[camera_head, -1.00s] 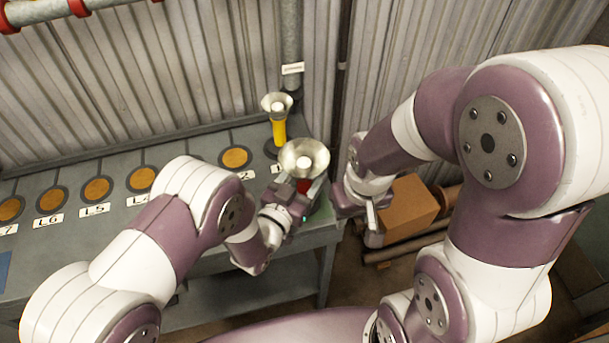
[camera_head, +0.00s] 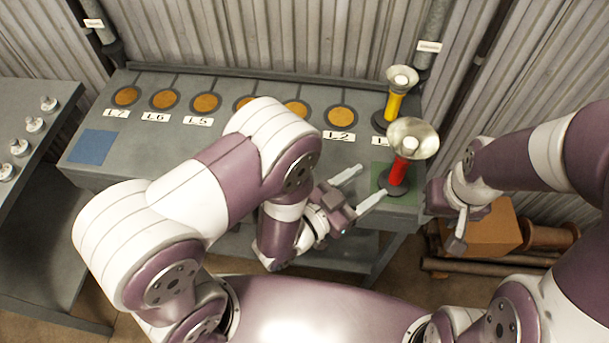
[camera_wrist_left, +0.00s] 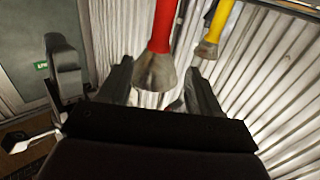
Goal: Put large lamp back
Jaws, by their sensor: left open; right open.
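The large lamp, a red post with a wide pale metal cone (camera_head: 413,139), stands upright on the green square (camera_head: 381,172) at the right end of the bench. A smaller yellow lamp (camera_head: 394,106) with a similar cone stands behind it. My left gripper (camera_head: 371,182) is open and empty, just left of the red lamp, its fingers pointing toward it. In the left wrist view the red lamp (camera_wrist_left: 163,30) appears inverted ahead of the open fingers (camera_wrist_left: 160,92); the yellow lamp (camera_wrist_left: 216,28) is beside it. My right gripper (camera_head: 452,217) is open and empty, right of the bench.
The grey bench (camera_head: 225,142) has a row of orange discs with labels and a blue square (camera_head: 92,147) at its left. A side table (camera_head: 35,97) with several small white parts stands at the left. A cardboard box (camera_head: 497,228) lies right of the bench.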

